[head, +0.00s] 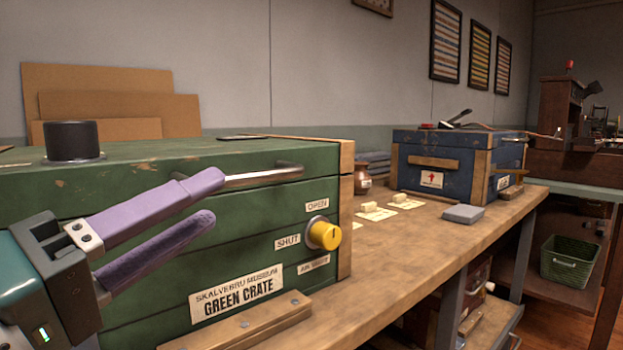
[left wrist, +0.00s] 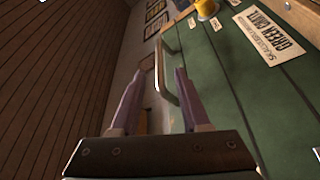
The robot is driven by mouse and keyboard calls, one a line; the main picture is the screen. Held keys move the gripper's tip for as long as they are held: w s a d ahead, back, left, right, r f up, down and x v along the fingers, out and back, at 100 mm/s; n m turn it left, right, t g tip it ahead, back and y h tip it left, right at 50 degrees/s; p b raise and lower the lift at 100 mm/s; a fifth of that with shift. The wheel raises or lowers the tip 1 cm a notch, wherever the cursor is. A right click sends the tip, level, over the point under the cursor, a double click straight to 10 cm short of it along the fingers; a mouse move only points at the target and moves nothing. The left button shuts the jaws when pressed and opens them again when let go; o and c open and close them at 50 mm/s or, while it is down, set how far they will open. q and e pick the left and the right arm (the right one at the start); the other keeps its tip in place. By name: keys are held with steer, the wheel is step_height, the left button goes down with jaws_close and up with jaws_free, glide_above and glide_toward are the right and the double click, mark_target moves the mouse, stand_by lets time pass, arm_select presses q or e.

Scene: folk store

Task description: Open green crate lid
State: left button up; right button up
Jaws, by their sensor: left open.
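The green crate (head: 130,230) stands on the workbench at the left, with its lid (head: 180,152) down. A metal bar handle (head: 262,176) is on the front of the lid; it also shows in the left wrist view (left wrist: 164,62). A yellow valve knob (head: 324,234) sits between labels OPEN and SHUT; its exact setting is hard to tell. My left gripper (head: 211,196) is open, its purple fingers in front of the crate. The upper finger overlaps the handle's left end in the head view. In the left wrist view the handle appears between the fingertips, not clearly touched.
A black round cap (head: 72,141) stands on the lid. A wooden block (head: 240,325) lies before the crate. A blue crate (head: 450,160), a grey box (head: 463,214) and small cream pieces stand further along the bench (head: 400,245). Cardboard sheets (head: 110,95) lean behind.

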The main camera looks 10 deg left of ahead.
mark_target(237, 183)
arm_select(q)
steer(key=p+x, duration=0.1)
steer(key=x, duration=0.5)
steer(key=shift+r+p, duration=0.2)
steer(key=shift+p, duration=0.15)
steer(key=shift+w+d, duration=0.25)
steer(key=shift+w, duration=0.4)
jaws_close()
stand_by(0.4)
